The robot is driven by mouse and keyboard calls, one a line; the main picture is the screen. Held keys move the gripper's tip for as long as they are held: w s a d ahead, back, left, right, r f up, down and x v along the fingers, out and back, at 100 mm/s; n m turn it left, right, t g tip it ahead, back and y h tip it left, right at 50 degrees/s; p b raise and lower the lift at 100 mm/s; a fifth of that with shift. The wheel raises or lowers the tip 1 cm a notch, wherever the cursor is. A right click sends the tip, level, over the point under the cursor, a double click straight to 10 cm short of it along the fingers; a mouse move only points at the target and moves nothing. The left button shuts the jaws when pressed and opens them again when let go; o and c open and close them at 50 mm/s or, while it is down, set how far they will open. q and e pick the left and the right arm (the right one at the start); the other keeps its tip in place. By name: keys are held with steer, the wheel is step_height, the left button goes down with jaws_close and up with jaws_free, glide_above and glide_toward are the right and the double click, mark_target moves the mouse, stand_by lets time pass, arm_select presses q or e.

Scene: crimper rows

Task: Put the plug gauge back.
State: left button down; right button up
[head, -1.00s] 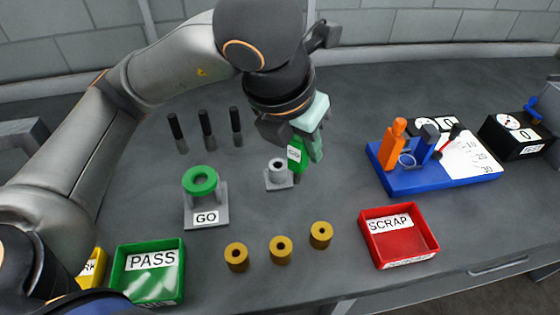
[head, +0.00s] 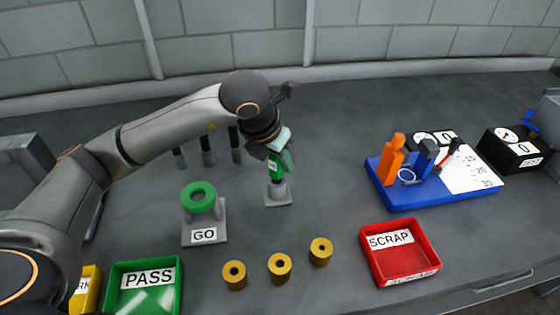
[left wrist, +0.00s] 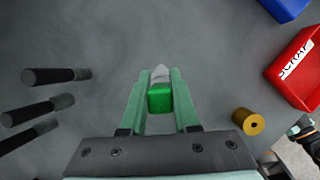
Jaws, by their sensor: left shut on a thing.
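The plug gauge has a green handle (head: 275,169) with a white label. My left gripper (head: 281,156) is shut on it and holds it nearly upright above the grey stand (head: 279,197). Its lower end meets the stand's round socket in the head view; I cannot tell how deep it sits. In the left wrist view the green handle (left wrist: 160,99) is between the two pale green fingers (left wrist: 157,85), with a grey part just beyond it.
A GO stand with a green ring (head: 199,194) is just left. Black-handled pins (head: 207,147) stand behind the arm. Several brass rings (head: 279,267) lie in front. The PASS tray (head: 146,293), SCRAP tray (head: 400,252) and blue fixture (head: 428,190) are farther off.

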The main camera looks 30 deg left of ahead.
arm_select(q)
steer(key=shift+f, duration=0.35)
steer(key=shift+f+b, duration=0.45)
steer(key=shift+b, duration=0.1)
steer(key=c, duration=0.7)
jaws_free()
steer(key=shift+r, duration=0.15)
steer(key=shift+o, duration=0.2)
steer(key=shift+r+p, duration=0.45)
steer(key=shift+p, duration=0.25)
steer(key=v, duration=1.1)
steer(key=shift+s+r, duration=0.15)
steer(key=shift+r, duration=0.25)
